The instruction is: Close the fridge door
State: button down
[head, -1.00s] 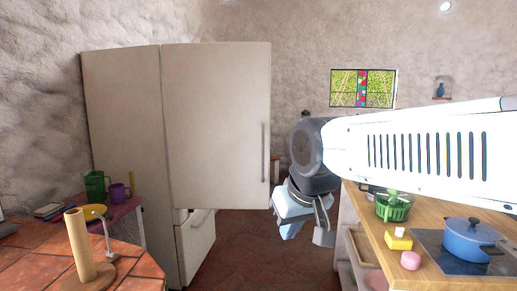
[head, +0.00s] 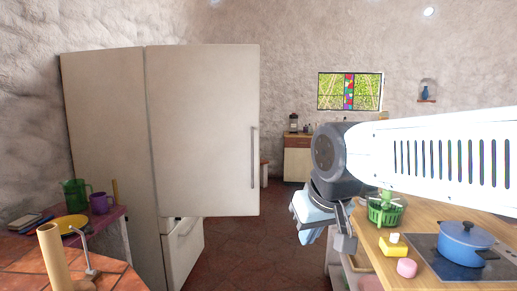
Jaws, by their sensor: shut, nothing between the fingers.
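The off-white fridge (head: 108,160) stands at the left in the head view, its side panel toward me. Its upper door (head: 200,130) stands open, swung out past the lower front, with its outer face toward me. A vertical handle (head: 253,157) is near the door's right edge. The lower drawer front (head: 184,250) shows below the door; the fridge's inside is hidden. My gripper (head: 342,240) is to the right of the door, apart from it and lower than the handle. It is shut and empty.
A wooden counter (head: 420,240) at the right bears a blue pot (head: 467,240) and a green basket (head: 385,210). A tiled table (head: 115,275) is at the lower left, with a purple side table (head: 112,228) behind it. Red floor (head: 255,250) is clear between fridge and counter.

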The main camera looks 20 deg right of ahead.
aim_at(205, 99)
jog(key=z, duration=0.2)
jog(key=i, duration=0.85)
